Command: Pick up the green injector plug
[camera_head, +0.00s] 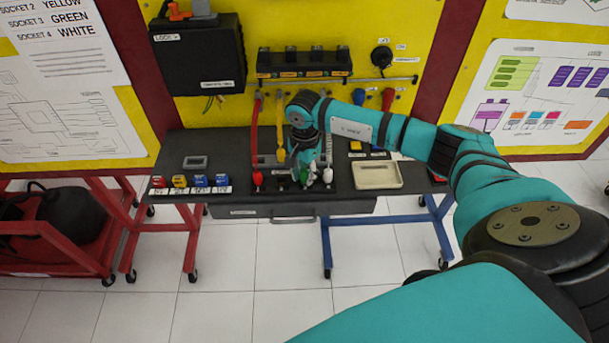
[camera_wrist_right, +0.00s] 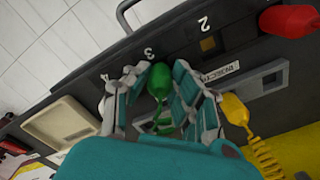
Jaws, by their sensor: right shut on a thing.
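The green injector plug (camera_wrist_right: 160,80) sits between the fingers of my right gripper (camera_wrist_right: 155,92) in the right wrist view, beside the label 3 on the dark bench top. The fingers are closed around it and its coiled green cord trails back under the palm. In the head view my right gripper (camera_head: 308,178) reaches down to the bench, and the plug (camera_head: 304,175) is mostly hidden by it. I cannot tell whether the plug is clear of the surface. My left gripper is not in view.
A red plug (camera_wrist_right: 290,18) and a yellow plug (camera_wrist_right: 235,108) are close by. A beige tray (camera_head: 377,187) stands to the right on the bench. Several small coloured blocks (camera_head: 180,181) stand at the left. A yellow panel with hanging cords rises behind.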

